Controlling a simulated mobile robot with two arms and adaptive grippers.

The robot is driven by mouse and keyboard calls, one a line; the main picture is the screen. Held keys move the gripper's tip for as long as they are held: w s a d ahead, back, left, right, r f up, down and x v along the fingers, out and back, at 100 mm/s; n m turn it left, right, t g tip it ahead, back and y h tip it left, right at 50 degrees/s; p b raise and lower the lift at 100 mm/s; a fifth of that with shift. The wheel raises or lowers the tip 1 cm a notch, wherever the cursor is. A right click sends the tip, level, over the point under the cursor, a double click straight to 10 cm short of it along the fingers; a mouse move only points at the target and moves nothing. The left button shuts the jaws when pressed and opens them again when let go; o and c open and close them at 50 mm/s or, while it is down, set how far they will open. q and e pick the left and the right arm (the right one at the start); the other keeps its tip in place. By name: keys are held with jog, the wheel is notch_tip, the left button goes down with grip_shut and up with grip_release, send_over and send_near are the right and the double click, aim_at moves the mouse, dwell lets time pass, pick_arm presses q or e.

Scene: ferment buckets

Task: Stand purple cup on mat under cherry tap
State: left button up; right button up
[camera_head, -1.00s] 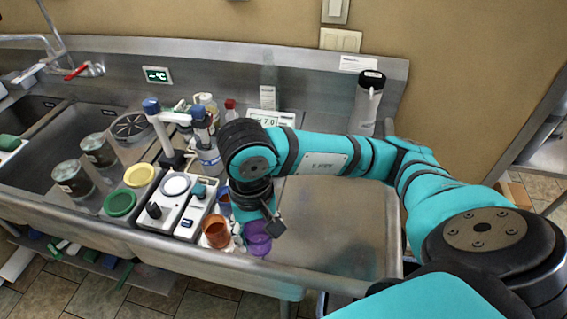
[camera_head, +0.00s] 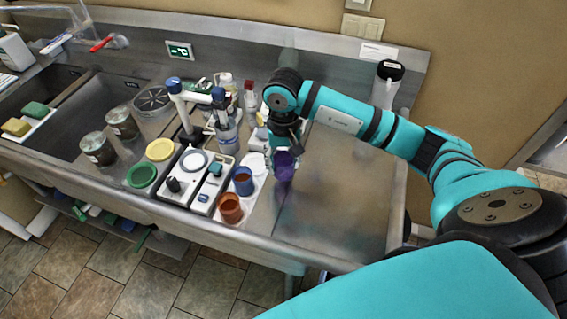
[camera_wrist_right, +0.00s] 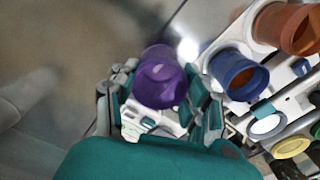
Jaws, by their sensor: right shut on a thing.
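The purple cup (camera_head: 284,168) is between the fingers of my right gripper (camera_head: 285,150), over the steel counter to the right of the blue cup. In the right wrist view the purple cup (camera_wrist_right: 160,80) sits between both fingers of the right gripper (camera_wrist_right: 160,95), which are shut on it. I cannot tell how high it is above the counter. A tap with a red lever (camera_head: 103,43) is at the far left back. I cannot make out which thing is the cherry tap or its mat. My left gripper is not in view.
A blue cup (camera_head: 243,181) and an orange-brown cup (camera_head: 230,208) stand left of the gripper. Bottles (camera_head: 227,135) and a blue-topped stand (camera_head: 180,105) are behind them. The steel counter to the right (camera_head: 335,200) is clear. A white dispenser (camera_head: 386,88) stands at the back right.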

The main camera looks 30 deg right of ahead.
aim_at(284, 169)
notch_tip(284, 169, down, 2)
jog(key=shift+s+f+p, duration=0.1)
jog(key=shift+s+p, duration=0.05)
jog(key=shift+p, duration=0.4)
jog(key=shift+f, duration=0.25)
jog(key=shift+f+b, duration=0.2)
jog(key=shift+b, duration=0.1)
jog(key=o, duration=0.9)
jog(key=shift+r, duration=0.15)
